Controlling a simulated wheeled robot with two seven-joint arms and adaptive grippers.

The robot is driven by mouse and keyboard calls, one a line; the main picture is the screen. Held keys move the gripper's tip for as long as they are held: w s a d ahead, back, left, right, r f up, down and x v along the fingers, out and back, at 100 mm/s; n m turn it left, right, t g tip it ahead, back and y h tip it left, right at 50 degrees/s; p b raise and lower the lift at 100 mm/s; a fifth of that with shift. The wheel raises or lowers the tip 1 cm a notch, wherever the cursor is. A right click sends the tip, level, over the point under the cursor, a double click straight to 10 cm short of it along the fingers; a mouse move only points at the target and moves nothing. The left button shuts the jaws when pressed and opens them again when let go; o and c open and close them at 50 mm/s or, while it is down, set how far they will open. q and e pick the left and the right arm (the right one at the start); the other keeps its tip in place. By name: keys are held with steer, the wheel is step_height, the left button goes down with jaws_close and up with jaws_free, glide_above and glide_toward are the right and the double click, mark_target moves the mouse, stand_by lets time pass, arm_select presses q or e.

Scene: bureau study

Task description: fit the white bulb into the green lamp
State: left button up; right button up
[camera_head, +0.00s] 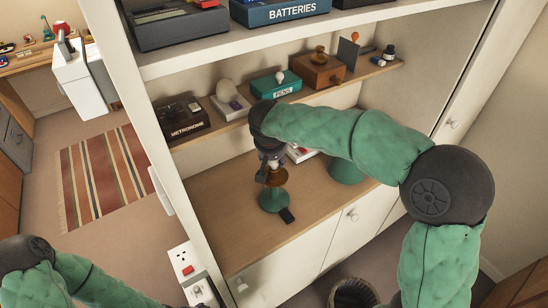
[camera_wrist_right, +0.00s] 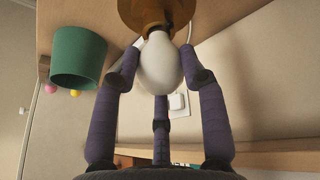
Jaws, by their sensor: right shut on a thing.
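The green lamp (camera_head: 272,201) stands on the wooden counter, with a copper-brown shade or socket part (camera_head: 276,177) on top. My right gripper (camera_head: 270,160) is directly above it, pointing down. In the right wrist view the white bulb (camera_wrist_right: 160,66) sits between the gripper's three fingers, which are closed around it. The bulb's neck is at the opening of the brown lamp part (camera_wrist_right: 150,14); I cannot tell whether it is seated. In the head view the fingers hide most of the bulb.
A green pot (camera_head: 345,169) stands to the right of the lamp, partly behind my right arm; it also shows in the wrist view (camera_wrist_right: 78,57). A shelf above holds a metronome box (camera_head: 186,122), a pens box (camera_head: 275,84) and a wooden box (camera_head: 318,70). The counter's left part is clear.

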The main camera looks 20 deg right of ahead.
steer(key=o, duration=1.1)
steer(key=shift+c, duration=0.2)
steer(key=shift+r, duration=0.15)
steer(key=shift+r+p, duration=2.35)
steer(key=shift+r, duration=1.05)
